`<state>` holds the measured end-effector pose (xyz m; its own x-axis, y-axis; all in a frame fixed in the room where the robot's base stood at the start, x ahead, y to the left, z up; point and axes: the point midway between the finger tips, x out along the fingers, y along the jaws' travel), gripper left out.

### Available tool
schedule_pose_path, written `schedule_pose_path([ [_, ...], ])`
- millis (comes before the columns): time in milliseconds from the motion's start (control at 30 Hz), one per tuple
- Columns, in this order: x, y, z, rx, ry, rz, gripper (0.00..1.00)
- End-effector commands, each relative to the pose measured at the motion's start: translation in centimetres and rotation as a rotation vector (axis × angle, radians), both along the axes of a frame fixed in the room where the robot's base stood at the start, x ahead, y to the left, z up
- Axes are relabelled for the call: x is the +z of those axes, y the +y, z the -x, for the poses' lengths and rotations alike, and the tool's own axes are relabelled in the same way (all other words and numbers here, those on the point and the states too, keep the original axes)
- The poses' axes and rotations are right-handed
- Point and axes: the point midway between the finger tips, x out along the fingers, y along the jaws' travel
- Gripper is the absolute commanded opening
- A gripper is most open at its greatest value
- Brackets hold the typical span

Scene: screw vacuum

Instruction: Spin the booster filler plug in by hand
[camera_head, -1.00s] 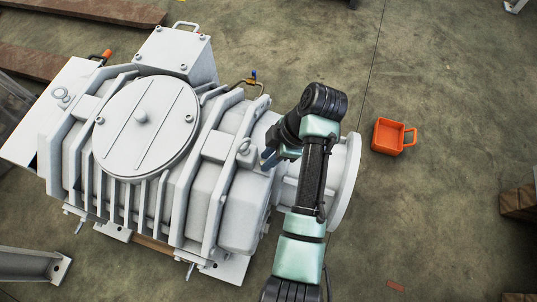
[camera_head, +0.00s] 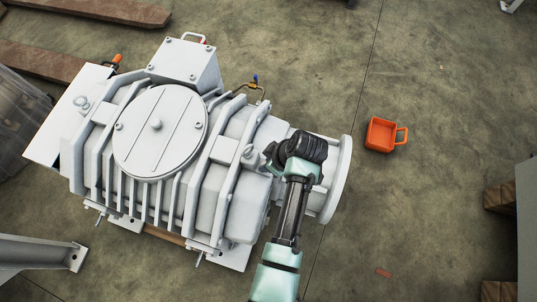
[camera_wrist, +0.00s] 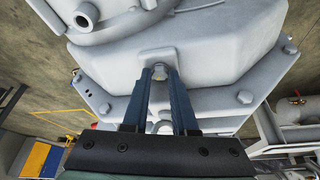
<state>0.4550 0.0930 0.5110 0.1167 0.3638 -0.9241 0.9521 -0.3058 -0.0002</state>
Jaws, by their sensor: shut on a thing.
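The vacuum booster (camera_head: 235,205) is a large grey ribbed machine with a round lid, at left and centre in the head view. In the wrist view my gripper (camera_wrist: 160,76) has its two blue fingers converging on the small metallic filler plug (camera_wrist: 160,69). The plug sits at a raised boss (camera_wrist: 157,54) on the grey casing (camera_wrist: 215,55). My gripper is shut on the plug. The fingers hide most of it, so I cannot tell how deep it sits. In the head view my arm hides the plug.
An orange open box with a handle (camera_head: 381,134) lies on the floor to the right. Brown wooden beams (camera_head: 115,11) lie at the top left. A grey steel beam (camera_head: 35,253) is at the lower left. The floor right of the booster is mostly clear.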

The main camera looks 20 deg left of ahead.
Motion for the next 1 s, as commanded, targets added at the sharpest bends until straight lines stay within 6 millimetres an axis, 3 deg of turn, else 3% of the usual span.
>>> schedule_pose_path([
  [400,0.16,0.07,0.23,-0.186,0.003,0.000,0.00],
  [933,0.05,0.07,0.18,-0.210,0.000,0.000,0.00],
  [967,0.05,0.07,0.19,-0.210,0.000,0.000,0.30],
  [1000,0.05,0.08,0.17,-0.210,0.000,0.000,0.37],
])
